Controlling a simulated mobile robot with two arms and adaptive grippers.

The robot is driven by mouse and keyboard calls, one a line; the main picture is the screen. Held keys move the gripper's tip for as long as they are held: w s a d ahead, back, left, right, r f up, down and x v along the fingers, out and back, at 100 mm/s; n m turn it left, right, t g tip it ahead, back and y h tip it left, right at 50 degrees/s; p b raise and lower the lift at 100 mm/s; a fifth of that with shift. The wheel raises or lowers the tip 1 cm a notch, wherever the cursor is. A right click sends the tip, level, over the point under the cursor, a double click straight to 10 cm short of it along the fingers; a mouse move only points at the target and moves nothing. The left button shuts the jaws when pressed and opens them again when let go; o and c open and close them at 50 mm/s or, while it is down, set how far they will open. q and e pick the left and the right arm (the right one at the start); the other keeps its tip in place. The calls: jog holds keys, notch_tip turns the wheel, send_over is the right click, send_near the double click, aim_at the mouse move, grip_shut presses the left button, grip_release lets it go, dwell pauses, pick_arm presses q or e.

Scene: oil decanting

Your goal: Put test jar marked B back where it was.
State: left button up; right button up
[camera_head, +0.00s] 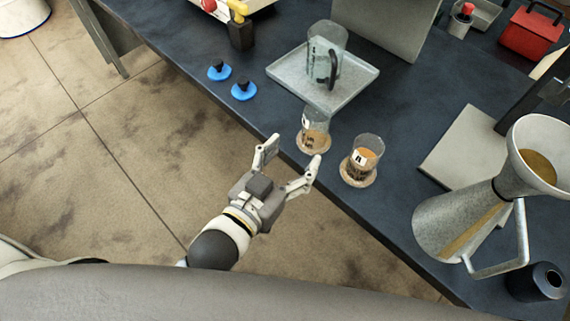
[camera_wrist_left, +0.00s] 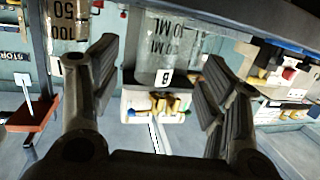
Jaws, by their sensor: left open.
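Test jar B (camera_head: 315,128) is a clear jar with brown contents low in it and a white label. It stands upright on a round cork-coloured coaster (camera_head: 300,143) near the table's front edge. My left gripper (camera_head: 291,153) is open and empty in front of it, fingers spread towards the jar and apart from it. In the left wrist view, jar B (camera_wrist_left: 165,50) with its "B" label shows between and beyond the open fingers (camera_wrist_left: 158,68). Jar A (camera_head: 367,150), with amber contents, stands on a similar coaster to the right. My right gripper is out of view.
A metal tray (camera_head: 283,73) with a clear handled jug (camera_head: 322,50) lies behind jar B. Two blue discs with black knobs (camera_head: 244,91) lie to the left. A large metal jug with a funnel (camera_head: 459,219) stands at the right, near a dark cylinder (camera_head: 540,283).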

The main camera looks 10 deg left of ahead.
pick_arm(q)
jog(key=shift+v, duration=1.05)
